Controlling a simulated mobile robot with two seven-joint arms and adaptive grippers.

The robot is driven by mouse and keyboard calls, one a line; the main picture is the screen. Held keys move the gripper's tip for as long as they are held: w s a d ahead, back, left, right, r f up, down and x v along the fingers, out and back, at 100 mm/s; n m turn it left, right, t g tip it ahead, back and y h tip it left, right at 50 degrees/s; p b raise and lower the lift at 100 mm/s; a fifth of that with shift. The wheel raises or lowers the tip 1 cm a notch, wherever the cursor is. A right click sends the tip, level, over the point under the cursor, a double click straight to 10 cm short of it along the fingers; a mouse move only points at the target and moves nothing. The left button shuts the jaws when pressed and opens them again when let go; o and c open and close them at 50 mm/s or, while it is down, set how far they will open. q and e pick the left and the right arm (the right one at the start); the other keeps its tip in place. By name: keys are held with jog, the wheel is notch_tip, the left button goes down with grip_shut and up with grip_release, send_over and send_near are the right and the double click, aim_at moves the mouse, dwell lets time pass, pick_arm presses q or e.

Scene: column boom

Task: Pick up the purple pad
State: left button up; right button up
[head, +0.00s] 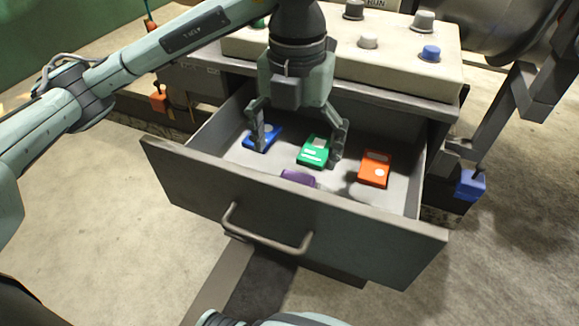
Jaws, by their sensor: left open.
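The purple pad (299,178) lies in the open drawer (285,218), close behind its front panel, which hides its lower part. My left gripper (299,158) points down into the drawer with its fingers spread and nothing between them that I can see held. Its fingers appear above and behind the purple pad, around the green pad (313,152) in the picture. I cannot tell their exact height. My right gripper is not in view.
A blue pad (263,138) lies at the drawer's left, partly behind a finger. An orange pad (375,168) lies at the right. The drawer's walls and front panel with its handle (265,238) surround them. A panel with knobs (350,50) stands above the drawer.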

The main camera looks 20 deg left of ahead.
aim_at(296, 180)
pick_arm(q)
notch_tip(296, 180, down, 7)
jog(key=shift+d+f, duration=0.15)
jog(key=shift+c, duration=0.4)
jog(key=c, duration=1)
jog(key=shift+s+f, duration=0.1)
jog(key=shift+s, duration=0.05)
jog(key=c, duration=0.5)
